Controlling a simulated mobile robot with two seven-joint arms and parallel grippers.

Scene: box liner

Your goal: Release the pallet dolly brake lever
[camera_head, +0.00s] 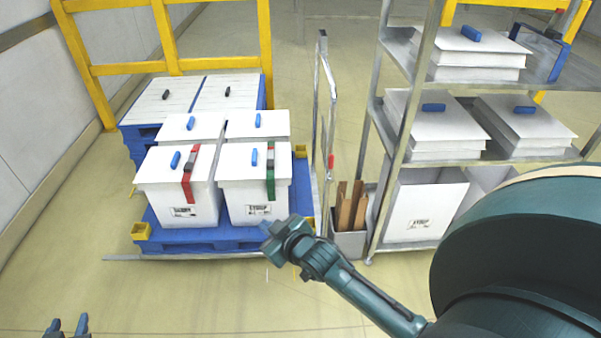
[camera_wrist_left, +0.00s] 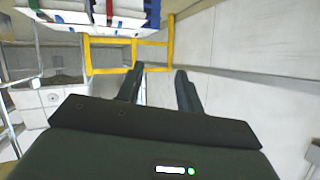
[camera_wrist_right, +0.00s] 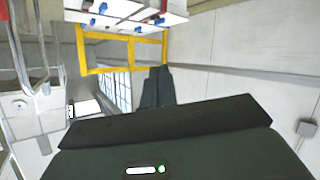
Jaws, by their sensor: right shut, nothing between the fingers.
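The blue pallet dolly (camera_head: 200,238) stands left of centre in the head view, loaded with white lidded boxes (camera_head: 182,203). A metal push frame (camera_head: 318,110) rises at its right side. A small red part (camera_head: 331,161), possibly the brake lever, sits on this frame. My right gripper (camera_head: 268,230) is shut and empty in front of the dolly's front right part, lower and further left than the red part. It appears apart from the frame. Its shut fingers (camera_wrist_right: 157,85) also show in the right wrist view. My left gripper (camera_head: 68,325) is open and empty at the bottom left.
A metal rack (camera_head: 401,110) with white boxes stands at the right. A grey bin (camera_head: 349,243) with brown pieces stands between rack and push frame. Yellow rails (camera_head: 170,35) stand behind the dolly. The floor (camera_head: 180,300) in front of the dolly is clear.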

